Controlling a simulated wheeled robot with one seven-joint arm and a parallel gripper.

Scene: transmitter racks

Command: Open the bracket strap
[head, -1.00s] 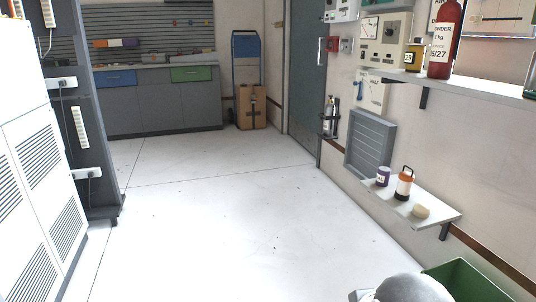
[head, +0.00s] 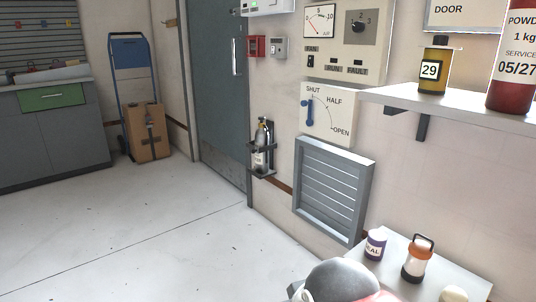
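A dark wall bracket (head: 261,174) holds a small silver-grey bottle (head: 260,157) with a black top upright on the wall, right of the blue-grey door. A dark band crosses the bottle in the bracket. This is likely the strap, but it is too small to tell whether it is fastened. A rounded grey part of my own arm shows at the bottom edge, far nearer than the bracket. My gripper's fingers are not in view.
A louvred vent (head: 332,190) and a damper panel (head: 328,114) are right of the bracket. A low shelf (head: 455,277) with a purple tin (head: 375,244) and a lantern (head: 417,258) juts out at lower right. An upper shelf (head: 460,98) also juts out. The floor before the bracket is clear.

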